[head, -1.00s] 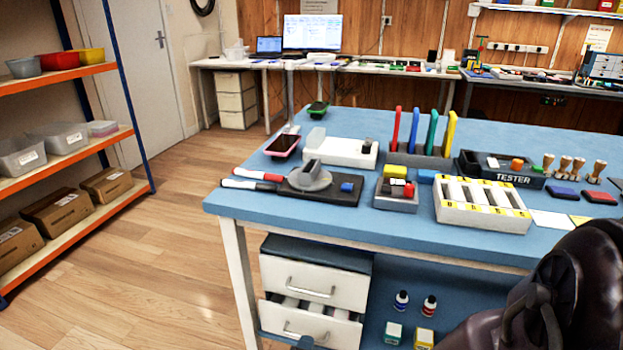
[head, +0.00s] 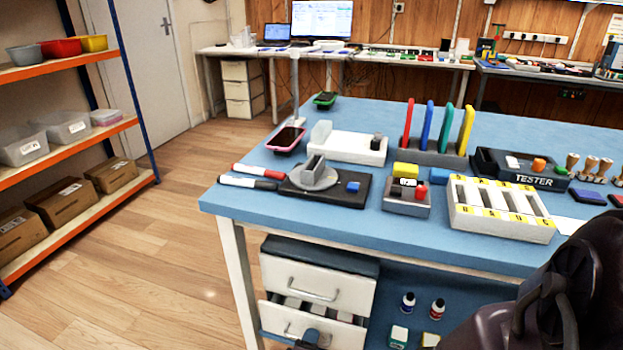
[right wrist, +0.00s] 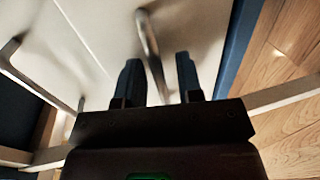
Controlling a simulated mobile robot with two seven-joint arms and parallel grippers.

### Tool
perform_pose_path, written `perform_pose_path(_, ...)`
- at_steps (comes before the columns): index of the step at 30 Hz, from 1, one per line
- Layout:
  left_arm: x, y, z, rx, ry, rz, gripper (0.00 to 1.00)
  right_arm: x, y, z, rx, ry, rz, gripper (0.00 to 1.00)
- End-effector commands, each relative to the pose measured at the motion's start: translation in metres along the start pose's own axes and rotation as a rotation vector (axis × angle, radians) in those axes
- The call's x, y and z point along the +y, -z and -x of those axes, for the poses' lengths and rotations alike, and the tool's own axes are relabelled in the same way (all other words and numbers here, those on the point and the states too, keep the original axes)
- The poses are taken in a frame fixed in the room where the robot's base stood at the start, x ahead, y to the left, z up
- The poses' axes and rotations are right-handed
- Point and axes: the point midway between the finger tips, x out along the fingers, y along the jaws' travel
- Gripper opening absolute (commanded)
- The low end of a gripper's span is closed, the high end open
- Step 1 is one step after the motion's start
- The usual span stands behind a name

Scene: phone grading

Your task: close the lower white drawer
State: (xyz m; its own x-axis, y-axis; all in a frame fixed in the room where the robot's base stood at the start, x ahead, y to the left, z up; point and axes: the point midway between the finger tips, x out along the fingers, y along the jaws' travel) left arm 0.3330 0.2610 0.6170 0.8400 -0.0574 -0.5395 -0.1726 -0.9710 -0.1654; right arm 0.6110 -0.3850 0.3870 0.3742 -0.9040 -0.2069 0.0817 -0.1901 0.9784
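The lower white drawer (head: 350,337) stands partly open under the blue table, and items show inside it behind its front. The upper white drawer (head: 345,288) above it looks shut. My right gripper (head: 312,339) shows only as dark tips at the bottom edge, in front of the lower drawer near its handle. In the right wrist view my right gripper (right wrist: 159,80) is open, its two dark fingers apart, with a metal handle (right wrist: 148,45) between or just ahead of them against a white front. Contact cannot be told. My left gripper is not in view.
The blue table (head: 275,205) overhangs the drawers and carries phones, markers, trays and a tester. Its pale leg (head: 240,280) stands left of the drawers. Small bottles (head: 408,303) and boxes stand right of them. The wooden floor (head: 130,265) at left is clear.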

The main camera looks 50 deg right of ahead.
Motion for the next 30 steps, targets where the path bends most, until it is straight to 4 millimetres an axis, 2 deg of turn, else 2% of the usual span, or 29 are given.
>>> perform_pose_path(2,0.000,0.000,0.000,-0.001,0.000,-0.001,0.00,0.000,0.000,0.000,0.000,0.000,0.000,0.32)
perform_pose_path(8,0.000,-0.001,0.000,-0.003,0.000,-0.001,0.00,0.000,0.000,0.000,0.000,0.000,0.000,0.01)
perform_pose_path(9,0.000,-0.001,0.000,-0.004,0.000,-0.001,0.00,0.000,0.000,0.000,0.000,0.000,0.000,0.00)
perform_pose_path(17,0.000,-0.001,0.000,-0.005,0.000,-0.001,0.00,0.000,0.000,-0.002,-0.001,0.000,0.001,0.00)
perform_pose_path(20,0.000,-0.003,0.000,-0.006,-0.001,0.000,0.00,0.001,-0.001,-0.011,-0.002,-0.002,0.001,0.00)
perform_pose_path(25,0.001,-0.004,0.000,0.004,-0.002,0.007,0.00,0.006,-0.002,-0.038,-0.002,-0.002,0.002,0.00)
perform_pose_path(30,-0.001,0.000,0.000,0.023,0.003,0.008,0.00,0.009,-0.001,-0.045,-0.002,-0.002,0.001,0.00)
